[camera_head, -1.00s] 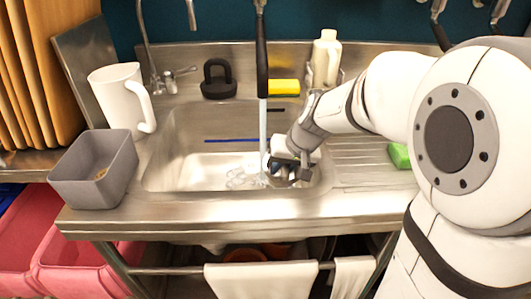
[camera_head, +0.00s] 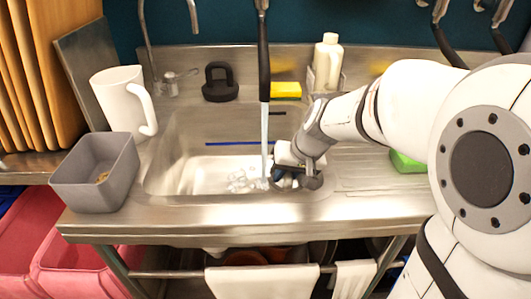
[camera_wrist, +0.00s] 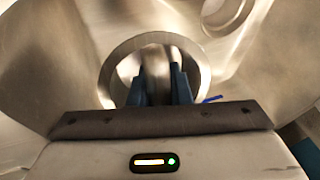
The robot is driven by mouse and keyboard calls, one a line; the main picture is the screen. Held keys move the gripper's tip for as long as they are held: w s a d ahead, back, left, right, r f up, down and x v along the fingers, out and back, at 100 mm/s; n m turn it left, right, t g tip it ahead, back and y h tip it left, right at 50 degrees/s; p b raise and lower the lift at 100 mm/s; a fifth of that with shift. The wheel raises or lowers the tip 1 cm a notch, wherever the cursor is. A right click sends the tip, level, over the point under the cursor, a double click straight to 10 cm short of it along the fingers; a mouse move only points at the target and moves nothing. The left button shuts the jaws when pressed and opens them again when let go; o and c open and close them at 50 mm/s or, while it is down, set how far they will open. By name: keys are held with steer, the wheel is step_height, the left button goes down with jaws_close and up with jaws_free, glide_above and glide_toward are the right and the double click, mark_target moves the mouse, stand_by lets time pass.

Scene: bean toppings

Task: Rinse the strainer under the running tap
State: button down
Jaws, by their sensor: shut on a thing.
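My gripper (camera_head: 280,178) is low at the right side of the sink basin (camera_head: 160,160), beside the stream of water (camera_head: 264,135). The water falls from the black tap hose (camera_head: 263,60) and splashes white in the basin. In the wrist view the blue fingers of my gripper (camera_wrist: 158,88) are shut on a shiny metal piece with a round rim, which looks like the strainer (camera_wrist: 118,58). In the head view the strainer is mostly hidden by my gripper, and I cannot tell whether the stream strikes it.
A grey square bin (camera_head: 95,190) and a white jug (camera_head: 118,95) stand left of the sink. A black weight (camera_head: 220,85), yellow sponge (camera_head: 286,89) and white bottle (camera_head: 327,65) line the back ledge. A green sponge (camera_head: 405,161) lies right. A blue stick (camera_head: 240,143) crosses the basin.

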steer(key=s+d+r, duration=0.1)
steer(key=s+d+r+p, duration=0.1)
steer(key=r, duration=0.1)
steer(key=shift+s+d+r+p, duration=0.1)
steer(key=shift+s+r+p, duration=0.15)
steer(key=shift+s+p, duration=0.05)
steer(key=shift+s+r, duration=0.3)
steer(key=shift+r, duration=0.1)
